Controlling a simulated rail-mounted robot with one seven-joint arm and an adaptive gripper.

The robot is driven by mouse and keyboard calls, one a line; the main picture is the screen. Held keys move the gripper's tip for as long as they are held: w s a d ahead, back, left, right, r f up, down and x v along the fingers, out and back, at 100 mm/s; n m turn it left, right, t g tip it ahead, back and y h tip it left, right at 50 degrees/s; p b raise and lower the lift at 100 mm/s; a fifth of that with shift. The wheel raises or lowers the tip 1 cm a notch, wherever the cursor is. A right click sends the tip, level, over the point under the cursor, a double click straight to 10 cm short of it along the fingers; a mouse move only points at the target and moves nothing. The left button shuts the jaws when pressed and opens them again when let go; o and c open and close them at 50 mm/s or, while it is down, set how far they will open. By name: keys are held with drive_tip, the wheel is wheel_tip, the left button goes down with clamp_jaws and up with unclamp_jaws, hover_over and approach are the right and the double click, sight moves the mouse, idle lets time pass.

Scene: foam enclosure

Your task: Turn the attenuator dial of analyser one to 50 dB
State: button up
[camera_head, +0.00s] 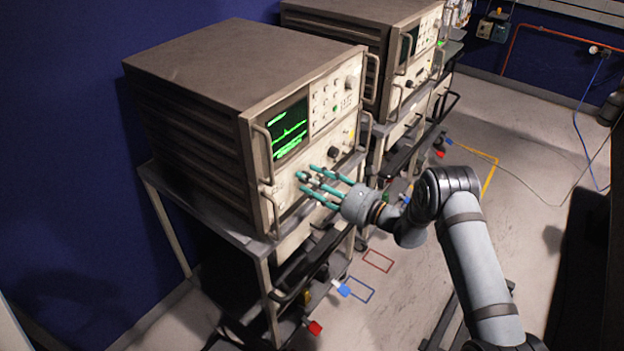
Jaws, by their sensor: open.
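The nearer analyser (245,110) is a large beige-and-brown box with a lit green trace on its screen (289,130). Its number label is not readable from here. My gripper (304,184) has teal fingers, spread open in front of the lower front panel, below the screen. A dark knob (333,152) shows on the panel, above and right of the fingers. The fingers cover part of the lower panel, and a small grey shape lies between them. I cannot tell whether it is the attenuator dial, whether the fingers touch it, or any dial setting.
The analyser stands on a grey cart (205,222) with metal handles (265,152) on its front edges. A second analyser (345,25) stands behind it on another cart. Red and blue tags hang low on the carts. The floor (420,255) to the right is mostly free.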

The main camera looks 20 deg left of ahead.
drive_tip(key=shift+c, duration=0.2)
drive_tip(key=shift+w, duration=0.1)
drive_tip(key=c, duration=1.1)
drive_tip(key=shift+r, duration=0.1)
clamp_jaws()
